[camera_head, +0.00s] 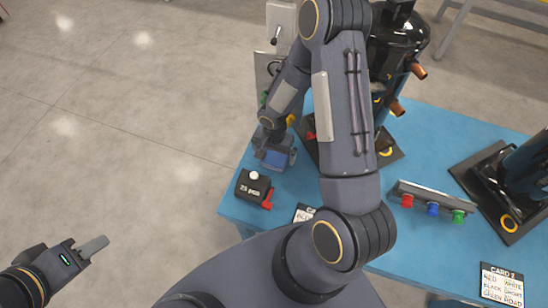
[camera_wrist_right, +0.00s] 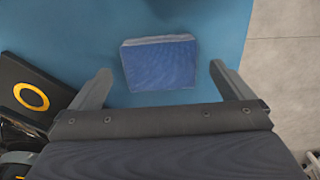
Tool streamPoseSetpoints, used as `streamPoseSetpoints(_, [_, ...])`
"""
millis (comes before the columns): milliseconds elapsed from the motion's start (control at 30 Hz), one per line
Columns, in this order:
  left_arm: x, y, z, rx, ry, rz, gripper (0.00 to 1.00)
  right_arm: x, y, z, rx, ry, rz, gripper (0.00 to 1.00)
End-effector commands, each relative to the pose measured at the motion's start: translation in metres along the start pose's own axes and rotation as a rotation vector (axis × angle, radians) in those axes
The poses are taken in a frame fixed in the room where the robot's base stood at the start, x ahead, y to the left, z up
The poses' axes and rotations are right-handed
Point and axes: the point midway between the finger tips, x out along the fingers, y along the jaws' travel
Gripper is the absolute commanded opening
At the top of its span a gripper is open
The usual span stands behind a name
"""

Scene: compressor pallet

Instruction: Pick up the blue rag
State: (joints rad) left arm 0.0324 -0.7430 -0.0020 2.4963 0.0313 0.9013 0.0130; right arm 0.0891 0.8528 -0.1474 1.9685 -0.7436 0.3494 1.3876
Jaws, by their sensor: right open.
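The blue rag (camera_wrist_right: 160,66) is a folded, squarish cloth with a paler far edge. It lies on the blue table top (camera_wrist_right: 225,25). My right gripper (camera_wrist_right: 159,70) is open, with one finger on each side of the rag and clear gaps to both. How high the fingers are above the table is hard to tell. In the head view the right gripper (camera_head: 276,155) is over the table's left edge area, and a blue patch of rag (camera_head: 274,160) shows at it. My left gripper (camera_head: 90,247) is away from the table at the lower left, over the floor; its opening is unclear.
A black box with a white knob and red part (camera_head: 254,188) stands near the right gripper. A dark compressor (camera_head: 398,45) is behind my right arm. A rail with red, blue and green parts (camera_head: 432,200) and a card (camera_head: 502,284) are to the right. The floor at left is clear.

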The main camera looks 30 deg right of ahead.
Motion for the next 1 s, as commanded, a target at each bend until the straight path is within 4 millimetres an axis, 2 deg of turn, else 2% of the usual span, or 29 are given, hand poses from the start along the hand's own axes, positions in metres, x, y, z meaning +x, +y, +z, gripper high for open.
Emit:
streamPoseSetpoints(100, [-0.0012, 0.0006, -0.0006, 0.0, 0.0, 0.0, 0.36, 0.0118, -0.0002, 0.0, -0.001, 0.0, 0.0, 1.0])
streamPoseSetpoints(367, [-0.0009, 0.0005, -0.0004, 0.0, 0.0, 0.0, 0.36, 0.0145, -0.0006, -0.0004, 0.0, 0.001, -0.002, 1.0])
streamPoseSetpoints(700, [-0.0009, 0.0005, -0.0005, 0.0, 0.0, 0.0, 0.36, 0.0142, -0.0006, -0.0003, -0.001, 0.001, -0.002, 0.57])
streamPoseSetpoints(1000, [-0.0009, 0.0005, -0.0005, 0.0, 0.0, 0.0, 0.36, 0.0123, -0.0007, -0.0005, 0.0, 0.002, -0.002, 0.54])
